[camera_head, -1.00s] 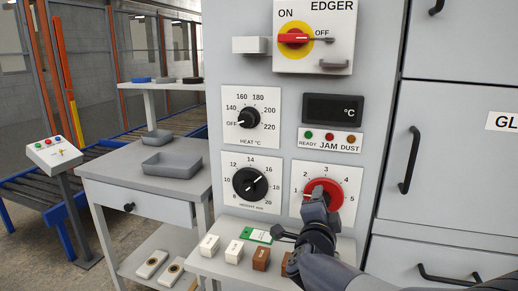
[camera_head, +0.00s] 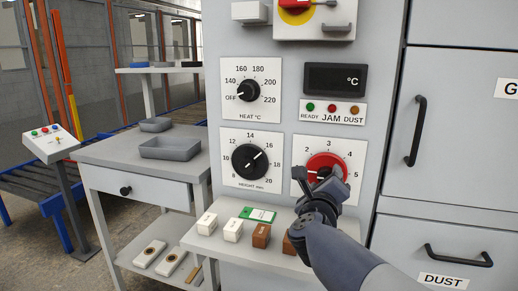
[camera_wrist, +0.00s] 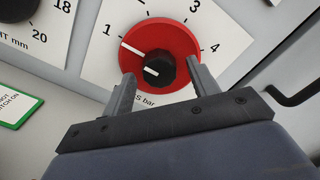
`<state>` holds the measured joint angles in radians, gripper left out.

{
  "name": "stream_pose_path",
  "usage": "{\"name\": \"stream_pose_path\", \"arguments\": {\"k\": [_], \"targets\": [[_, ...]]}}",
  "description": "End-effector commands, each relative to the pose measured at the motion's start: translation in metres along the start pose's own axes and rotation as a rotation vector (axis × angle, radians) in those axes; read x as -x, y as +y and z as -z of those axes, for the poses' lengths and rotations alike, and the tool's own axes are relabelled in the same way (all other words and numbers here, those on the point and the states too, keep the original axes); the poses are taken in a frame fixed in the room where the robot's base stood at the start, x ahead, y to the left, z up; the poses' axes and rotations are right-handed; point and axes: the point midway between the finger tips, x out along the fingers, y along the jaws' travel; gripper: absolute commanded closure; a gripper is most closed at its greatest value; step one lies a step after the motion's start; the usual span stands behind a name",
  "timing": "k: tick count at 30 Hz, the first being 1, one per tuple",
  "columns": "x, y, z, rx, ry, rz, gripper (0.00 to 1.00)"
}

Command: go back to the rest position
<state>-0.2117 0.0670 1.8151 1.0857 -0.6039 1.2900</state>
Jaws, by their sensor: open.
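My gripper (camera_head: 316,180) is in front of the red dial (camera_head: 324,165) on the lower right of the machine panel. In the wrist view my gripper (camera_wrist: 157,88) has its two fingers apart, on either side of the red dial's (camera_wrist: 133,50) black centre knob (camera_wrist: 158,71), with nothing held between them. I cannot tell whether a finger touches the dial. The dial's white pointer line points near 1 in the wrist view. My gripper covers the lower part of the dial in the head view.
A ledge below the panel holds white blocks (camera_head: 233,230), brown blocks (camera_head: 261,236) and a green-and-white card (camera_head: 258,214). The height dial (camera_head: 249,162) and heat dial (camera_head: 248,90) are to the left. Cabinet handles (camera_head: 415,131) stick out at right. A grey side table (camera_head: 112,153) stands at left.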

Motion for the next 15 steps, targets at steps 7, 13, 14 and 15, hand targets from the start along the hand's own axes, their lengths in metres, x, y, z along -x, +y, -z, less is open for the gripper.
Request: {"name": "stream_pose_path", "arguments": {"k": [7,13,14,15], "targets": [[0.0002,0.0023,0.0011,-0.268,-0.002,0.000,0.44],[0.0001,0.0017,0.0004,-0.436,-0.001,0.000,0.44],[0.0001,0.0015,0.0002,-0.454,-0.001,0.000,0.44],[0.0001,0.0014,0.0000,-0.475,-0.001,0.000,0.44]]}}
